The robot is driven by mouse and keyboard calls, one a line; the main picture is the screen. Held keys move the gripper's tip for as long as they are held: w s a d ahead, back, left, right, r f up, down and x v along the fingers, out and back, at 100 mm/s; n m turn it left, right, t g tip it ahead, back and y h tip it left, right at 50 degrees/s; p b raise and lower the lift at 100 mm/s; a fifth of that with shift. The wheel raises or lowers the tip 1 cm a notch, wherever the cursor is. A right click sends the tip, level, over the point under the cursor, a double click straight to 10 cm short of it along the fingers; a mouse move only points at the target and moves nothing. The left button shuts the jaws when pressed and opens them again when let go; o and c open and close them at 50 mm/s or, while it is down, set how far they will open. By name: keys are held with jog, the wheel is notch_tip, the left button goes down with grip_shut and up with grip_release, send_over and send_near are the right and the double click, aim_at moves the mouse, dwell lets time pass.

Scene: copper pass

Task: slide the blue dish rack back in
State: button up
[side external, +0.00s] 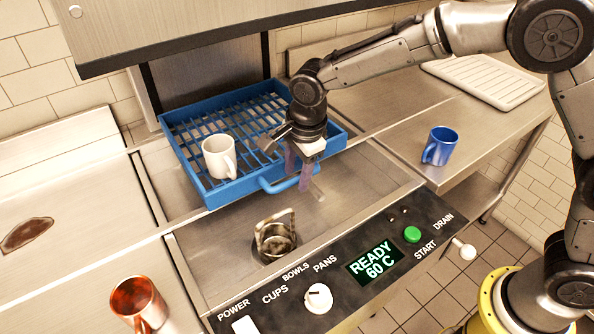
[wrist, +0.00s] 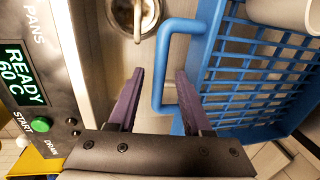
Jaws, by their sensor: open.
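The blue dish rack (side external: 196,190) sits in the steel machine bay under the raised hood, with its looped front handle facing the control panel. A white mug (side external: 218,157) stands upright in the rack's front left part. My gripper (side external: 300,178) is over the rack's front edge at the handle, fingers pointing down. In the wrist view my gripper (wrist: 160,88) is open, and the rack's handle (wrist: 158,75) shows between and beyond its two purple fingers. I cannot tell whether a finger touches the handle.
A round drain basket with a handle (side external: 275,240) sits in the basin before the rack. The control panel (side external: 340,270) reads READY 60 C. A blue mug (side external: 440,146) and a white drainboard (side external: 484,80) are on the right counter; a copper mug (side external: 139,303) is front left.

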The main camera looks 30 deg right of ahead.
jog(key=d, duration=3.2)
jog(key=shift+r, duration=0.1)
notch_tip(320, 180, up, 16)
jog(key=s, duration=0.3)
jog(key=shift+f, duration=0.25)
dwell(0.9)
dwell(0.4)
